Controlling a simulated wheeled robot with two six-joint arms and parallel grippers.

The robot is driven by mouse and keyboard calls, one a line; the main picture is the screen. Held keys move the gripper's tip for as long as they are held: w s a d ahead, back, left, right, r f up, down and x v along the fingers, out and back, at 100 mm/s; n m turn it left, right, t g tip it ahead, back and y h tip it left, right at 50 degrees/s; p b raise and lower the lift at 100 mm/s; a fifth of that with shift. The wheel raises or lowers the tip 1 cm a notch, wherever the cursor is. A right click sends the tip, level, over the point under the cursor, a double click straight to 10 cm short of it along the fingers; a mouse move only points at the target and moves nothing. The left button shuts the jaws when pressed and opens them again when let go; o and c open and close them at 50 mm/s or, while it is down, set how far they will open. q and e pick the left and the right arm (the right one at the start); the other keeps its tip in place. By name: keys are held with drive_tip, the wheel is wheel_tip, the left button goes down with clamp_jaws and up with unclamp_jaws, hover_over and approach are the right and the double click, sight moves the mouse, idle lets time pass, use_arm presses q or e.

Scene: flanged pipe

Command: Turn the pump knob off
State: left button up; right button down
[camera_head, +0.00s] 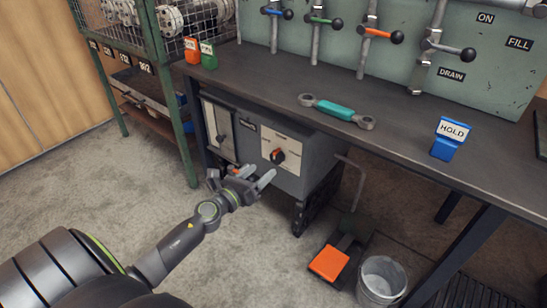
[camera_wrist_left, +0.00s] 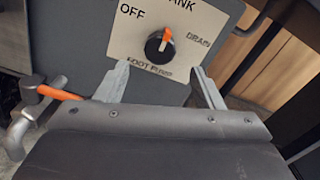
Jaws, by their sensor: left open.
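The pump knob (camera_head: 278,156) is a round black knob with an orange pointer, on a cream label plate (camera_head: 287,143) on the front of a grey box under the bench. In the left wrist view the knob (camera_wrist_left: 159,47) shows OFF at its upper left, DRAIN at its right and FOOT PUMP below. Its orange pointer points up and slightly right, toward a partly cut-off label ending in "NK". My left gripper (camera_head: 254,178) is open, its two fingers (camera_wrist_left: 158,84) apart below and either side of the knob, with nothing between them. My right gripper is not in view.
An orange-handled lever on a grey pipe (camera_wrist_left: 55,93) is close left of my left gripper. A second panel (camera_head: 220,128) is left on the box. Below are an orange pedal (camera_head: 329,262) and a bucket (camera_head: 382,279). The bench (camera_head: 300,80) overhangs the box.

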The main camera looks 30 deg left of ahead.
sight(275, 160)
use_arm(q)
drive_tip(key=w, duration=0.7)
drive_tip(key=shift+w+d, duration=0.1)
drive_tip(key=shift+d, duration=0.15)
drive_tip(key=c, duration=1)
